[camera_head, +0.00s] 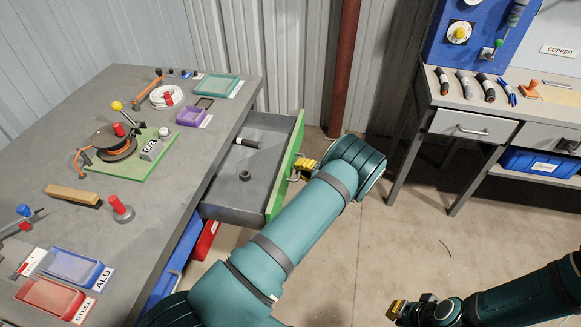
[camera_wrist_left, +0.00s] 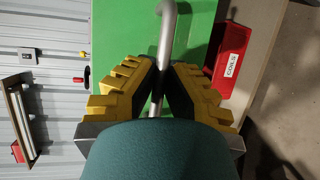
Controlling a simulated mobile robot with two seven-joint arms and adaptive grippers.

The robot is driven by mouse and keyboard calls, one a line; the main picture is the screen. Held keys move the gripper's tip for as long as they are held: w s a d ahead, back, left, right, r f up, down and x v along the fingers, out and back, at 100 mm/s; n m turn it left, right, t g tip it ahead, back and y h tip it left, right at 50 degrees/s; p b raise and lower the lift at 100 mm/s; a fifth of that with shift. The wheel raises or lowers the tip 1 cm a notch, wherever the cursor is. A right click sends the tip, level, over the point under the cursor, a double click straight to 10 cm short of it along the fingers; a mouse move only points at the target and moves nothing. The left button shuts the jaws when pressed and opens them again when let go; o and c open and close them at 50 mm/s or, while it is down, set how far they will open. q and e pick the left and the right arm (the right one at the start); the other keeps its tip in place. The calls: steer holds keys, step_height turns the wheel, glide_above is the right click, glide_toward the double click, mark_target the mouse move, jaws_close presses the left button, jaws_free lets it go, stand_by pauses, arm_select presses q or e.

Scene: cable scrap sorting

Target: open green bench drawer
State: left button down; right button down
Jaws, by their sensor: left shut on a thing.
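The green bench drawer (camera_head: 284,170) is pulled well out of the grey workbench (camera_head: 150,225), and its inside shows in the head view. A dark cylinder (camera_head: 247,143) and a small dark ring-shaped part (camera_head: 245,176) lie in it. My left gripper (camera_head: 304,166) is at the green front, its yellow fingers shut on the silver bar handle (camera_wrist_left: 166,35). In the left wrist view the bar passes between the fingers, with the green front behind. My right gripper (camera_head: 397,310) is low at the right, over the floor, away from the drawer; its finger gap is unclear.
The benchtop holds trays, a green board (camera_head: 130,165) and tools. A second bench (camera_head: 500,105) stands at the right. The floor between the benches is clear.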

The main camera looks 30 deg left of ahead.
arm_select(q)
steer(key=shift+w+d, duration=0.25)
steer(key=shift+d, duration=0.3)
steer(key=shift+w+d, duration=0.2)
steer(key=shift+d, duration=0.35)
steer(key=c, duration=1)
jaws_free()
steer(key=d, duration=0.4)
steer(key=d+r, duration=0.1)
steer(key=d, duration=0.2)
steer(key=s+d+r, duration=0.1)
steer(key=d, duration=0.3)
steer(key=shift+d+r, duration=0.1)
steer(key=shift+d, duration=0.25)
steer(key=shift+s, duration=0.1)
